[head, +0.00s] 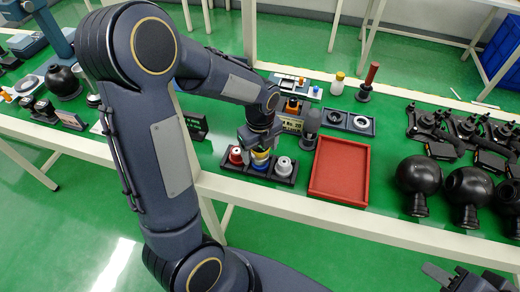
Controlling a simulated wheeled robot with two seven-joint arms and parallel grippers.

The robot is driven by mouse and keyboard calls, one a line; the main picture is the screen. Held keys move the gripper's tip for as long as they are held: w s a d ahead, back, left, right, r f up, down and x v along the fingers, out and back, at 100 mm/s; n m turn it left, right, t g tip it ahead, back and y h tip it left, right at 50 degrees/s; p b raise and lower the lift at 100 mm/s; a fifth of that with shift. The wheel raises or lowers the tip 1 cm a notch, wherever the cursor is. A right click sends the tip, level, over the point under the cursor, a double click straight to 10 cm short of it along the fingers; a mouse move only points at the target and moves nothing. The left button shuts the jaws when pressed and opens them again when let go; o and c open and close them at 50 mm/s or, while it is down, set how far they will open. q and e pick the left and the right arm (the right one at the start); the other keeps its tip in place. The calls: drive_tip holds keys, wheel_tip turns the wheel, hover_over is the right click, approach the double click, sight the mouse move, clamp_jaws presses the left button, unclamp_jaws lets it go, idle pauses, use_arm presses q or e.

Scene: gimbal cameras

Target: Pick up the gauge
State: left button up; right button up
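I cannot tell for sure which item is the gauge. An upright tool with a dark red handle and black base (368,80) stands at the back of the table. A black tray (226,166) at the front edge holds a red-topped piece (236,155), a yellow-and-blue piece (261,160) and a white-grey piece (284,166). My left gripper (260,147) points down just over the yellow-and-blue piece; its fingers are small and partly hidden, and contact is unclear. My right gripper (440,276) is at the bottom right, partly cut off, away from the table items.
An empty red tray (340,170) lies right of the black tray. A dark grey rounded piece (310,125) stands between them, further back. Black round camera bodies (418,178) and black brackets (432,123) crowd the right. A black holder with rings (346,122) lies behind the red tray.

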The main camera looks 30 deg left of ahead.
use_arm(q)
drive_tip(key=c, duration=1.1)
drive_tip(key=shift+c, duration=0.2)
drive_tip(key=shift+r, duration=0.15)
drive_tip(key=shift+r, duration=0.25)
wheel_tip(320, 180, up, 2)
drive_tip(key=shift+w+r, duration=0.1)
drive_tip(key=s+d+r, duration=0.7)
drive_tip(key=s+r, duration=0.3)
drive_tip(key=s, duration=0.2)
drive_tip(key=w+f+p, duration=0.2)
drive_tip(key=w+p, duration=0.2)
drive_tip(key=w, duration=0.2)
drive_tip(key=w+f+p, duration=0.2)
drive_tip(key=w+p, duration=0.1)
drive_tip(key=w, duration=0.4)
drive_tip(key=shift+w+f+p, duration=0.25)
drive_tip(key=shift+f+p, duration=0.05)
drive_tip(key=shift+p, duration=0.1)
